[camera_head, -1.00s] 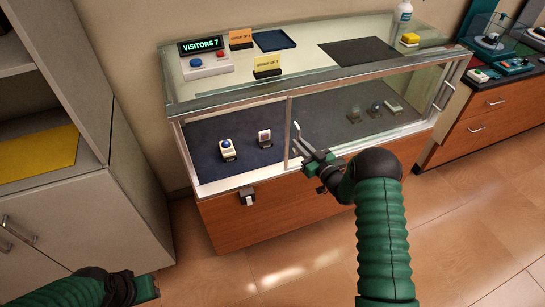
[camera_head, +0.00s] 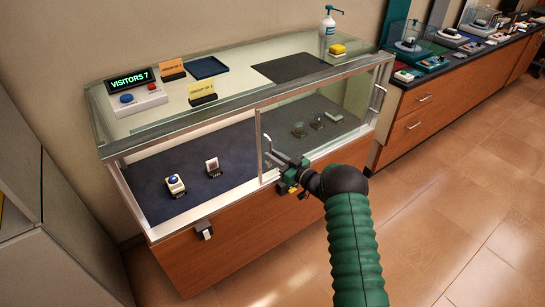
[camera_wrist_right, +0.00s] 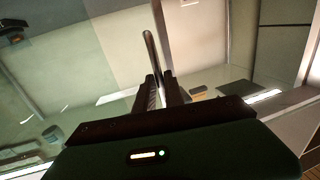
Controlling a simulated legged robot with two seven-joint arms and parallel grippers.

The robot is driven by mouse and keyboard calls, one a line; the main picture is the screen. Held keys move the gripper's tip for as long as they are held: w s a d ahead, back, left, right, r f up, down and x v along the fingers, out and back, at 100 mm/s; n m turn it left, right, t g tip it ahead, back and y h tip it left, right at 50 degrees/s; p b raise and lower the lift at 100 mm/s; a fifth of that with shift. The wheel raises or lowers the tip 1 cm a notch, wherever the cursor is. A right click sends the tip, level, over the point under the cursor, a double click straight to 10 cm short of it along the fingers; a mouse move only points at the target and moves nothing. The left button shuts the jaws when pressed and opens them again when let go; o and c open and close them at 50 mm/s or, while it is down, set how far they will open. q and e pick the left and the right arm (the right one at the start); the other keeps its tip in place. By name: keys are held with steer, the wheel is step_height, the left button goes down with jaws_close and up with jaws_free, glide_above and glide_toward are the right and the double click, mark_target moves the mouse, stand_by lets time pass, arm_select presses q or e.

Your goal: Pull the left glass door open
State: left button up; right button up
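The glass display case (camera_head: 200,232) stands ahead with a wood-coloured base and a metal frame. Its front has a left glass section (camera_head: 140,190) and a right one, meeting near a slim metal upright (camera_head: 259,145). A thin metal handle (camera_head: 267,148) stands beside that upright. My right gripper (camera_head: 283,162) is at this handle. In the right wrist view the handle bar (camera_wrist_right: 149,52) rises between the narrowly spaced fingers (camera_wrist_right: 160,88); whether they clamp it is unclear. The left section looks shut, though clear glass makes this hard to judge. My left gripper is out of view.
A second handle (camera_head: 377,98) is at the case's right end. A small latch or lock (camera_head: 204,230) is on the lower front frame. A grey cabinet (camera_head: 55,255) stands close on the left. The floor (camera_head: 440,230) at right is clear.

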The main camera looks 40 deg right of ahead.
steer(key=o, duration=0.3)
steer(key=shift+o, duration=0.2)
steer(key=shift+r, duration=0.1)
steer(key=s+d+p, duration=0.1)
steer(key=s+d, duration=0.2)
steer(key=s, duration=1.3)
steer(key=shift+s+d, duration=0.2)
